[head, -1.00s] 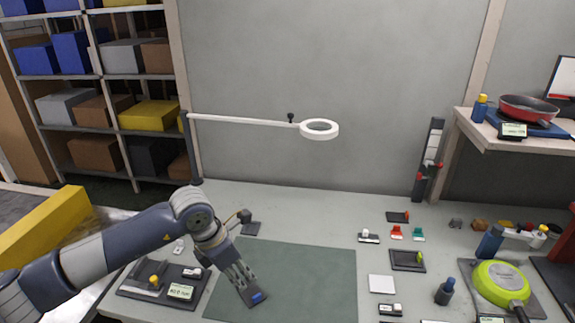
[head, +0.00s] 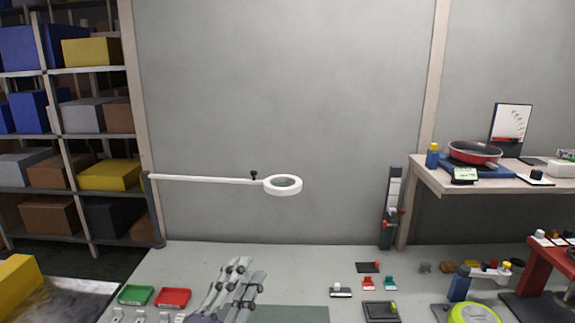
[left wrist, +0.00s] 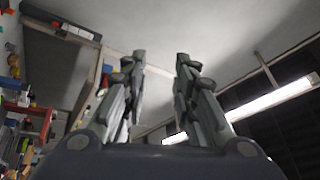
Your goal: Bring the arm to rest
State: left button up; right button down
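My left gripper (head: 249,270) is at the bottom of the head view, over the work table, with its fingers pointing up. Its two fingers stand apart with nothing between them. The left wrist view also shows the gripper (left wrist: 161,57) open and empty, facing the ceiling. Most of my left arm is below the head picture. My right arm and gripper do not show.
Green (head: 136,295) and red (head: 173,298) trays lie left of the gripper. A white ring lamp (head: 283,192) reaches in behind it. A dark tool rack (head: 391,215) stands right. A raised shelf (head: 470,182) holds a red pan (head: 475,152).

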pick_arm(q)
jog(key=s+a+f+n+g+y, duration=0.4)
jog(key=a+f+n, duration=0.2)
jog(key=f, duration=0.4)
jog(key=s+a+f+n+g+y, duration=0.35)
jog(key=a+f+n+y, duration=0.2)
jog(key=f, duration=0.45)
jog(key=s+f+n+g+h, duration=0.1)
jog(key=s+f+n+g, duration=0.1)
jog(key=s+f+g, duration=0.55)
jog(key=s+f+n+g+h, duration=0.15)
jog(key=s+f, duration=0.35)
jog(key=s, duration=0.6)
notch_tip(320, 180, down, 25)
jog(key=s+g, duration=0.1)
jog(key=s, duration=0.1)
jog(key=s+a+f, duration=0.2)
jog(key=s+f, duration=0.6)
jog(key=s+a+f+g+y, duration=0.1)
jog(key=s+a+f, duration=0.1)
jog(key=s+f, duration=0.6)
jog(key=shift+s+f+m, duration=0.2)
jog(key=shift+s+m, duration=0.1)
jog(key=shift+s, duration=0.1)
jog(key=shift+g, duration=0.25)
